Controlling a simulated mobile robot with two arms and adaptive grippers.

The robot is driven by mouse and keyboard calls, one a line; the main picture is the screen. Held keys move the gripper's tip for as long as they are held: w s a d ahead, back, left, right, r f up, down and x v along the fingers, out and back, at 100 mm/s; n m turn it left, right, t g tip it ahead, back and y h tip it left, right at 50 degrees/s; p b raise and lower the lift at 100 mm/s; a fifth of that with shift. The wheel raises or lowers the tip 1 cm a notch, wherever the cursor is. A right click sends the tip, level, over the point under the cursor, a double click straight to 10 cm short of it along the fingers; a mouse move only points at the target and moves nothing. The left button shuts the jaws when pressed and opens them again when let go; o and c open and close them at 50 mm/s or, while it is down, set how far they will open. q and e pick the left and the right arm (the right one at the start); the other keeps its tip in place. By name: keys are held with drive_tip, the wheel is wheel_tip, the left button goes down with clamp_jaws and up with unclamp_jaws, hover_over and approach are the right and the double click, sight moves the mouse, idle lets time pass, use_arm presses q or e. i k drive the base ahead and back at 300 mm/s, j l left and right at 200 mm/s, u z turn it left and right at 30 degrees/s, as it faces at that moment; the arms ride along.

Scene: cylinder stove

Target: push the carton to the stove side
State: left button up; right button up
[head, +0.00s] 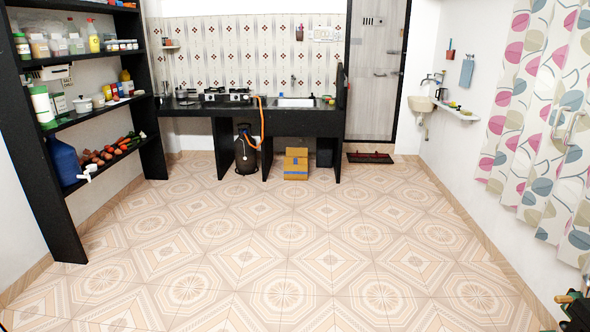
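A brown cardboard carton (296,163) stands on the tiled floor at the far wall, in the opening under the sink part of the black counter. The two-burner stove (228,95) sits on the counter top, up and to the left of the carton. A dark gas cylinder (245,152) stands under the counter left of the carton, with a black counter support between them. An orange hose (262,115) runs from the cylinder up to the stove. Neither of my grippers can be made out in the head view.
The patterned tile floor (290,240) is clear up to the counter. A black shelf rack (62,230) with bottles and vegetables lines the left. A dark bin (325,152) stands right of the carton. A red-black mat (370,158) lies by the door. An unclear dark object (575,312) shows bottom right.

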sight(290, 172)
drive_tip(key=i, duration=5.75)
drive_tip(key=i+z, duration=0.45)
drive_tip(key=i, duration=0.75)
